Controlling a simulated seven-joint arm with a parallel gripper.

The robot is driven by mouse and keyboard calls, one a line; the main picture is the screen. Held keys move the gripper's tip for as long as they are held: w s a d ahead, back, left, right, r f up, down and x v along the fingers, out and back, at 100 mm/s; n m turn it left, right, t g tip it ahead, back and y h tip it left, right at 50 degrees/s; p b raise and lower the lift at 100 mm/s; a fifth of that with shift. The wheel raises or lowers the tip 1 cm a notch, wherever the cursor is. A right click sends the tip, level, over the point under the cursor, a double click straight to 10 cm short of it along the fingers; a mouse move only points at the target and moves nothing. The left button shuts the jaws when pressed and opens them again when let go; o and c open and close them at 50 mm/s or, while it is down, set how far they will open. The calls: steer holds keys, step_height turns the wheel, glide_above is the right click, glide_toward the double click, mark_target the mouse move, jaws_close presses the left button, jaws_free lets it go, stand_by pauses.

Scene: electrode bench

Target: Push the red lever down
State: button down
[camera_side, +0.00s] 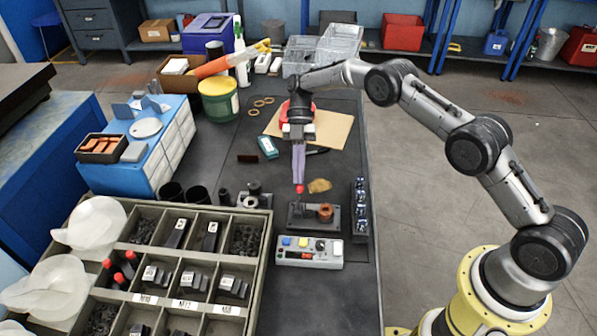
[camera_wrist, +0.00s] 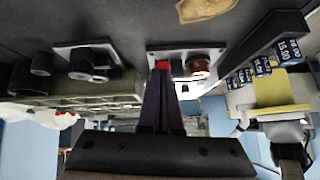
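The red lever's knob (camera_side: 299,188) stands on a small dark fixture (camera_side: 297,222) with a copper-coloured ring (camera_side: 326,211) on its right. My gripper (camera_side: 299,181) points down directly above the knob, its two long fingers side by side with no clear gap. In the wrist view, the red knob (camera_wrist: 163,66) shows just past the tips of my gripper (camera_wrist: 161,73). The fingertips are at or very near the knob; I cannot tell whether they touch. The lever's shaft is mostly hidden in the wrist view.
A grey control box (camera_side: 310,253) with coloured buttons lies in front of the fixture. A dark rack of small blue-labelled parts (camera_side: 360,210) stands to its right. A compartment tray (camera_side: 262,262) is at left. A tan patch (camera_side: 319,186) lies behind the fixture.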

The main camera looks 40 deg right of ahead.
steer(key=shift+s+f, duration=0.15)
steer(key=shift+f, duration=0.1)
steer(key=v, duration=0.8)
steer(key=shift+a+r, duration=0.1)
steer(key=shift+a, duration=0.05)
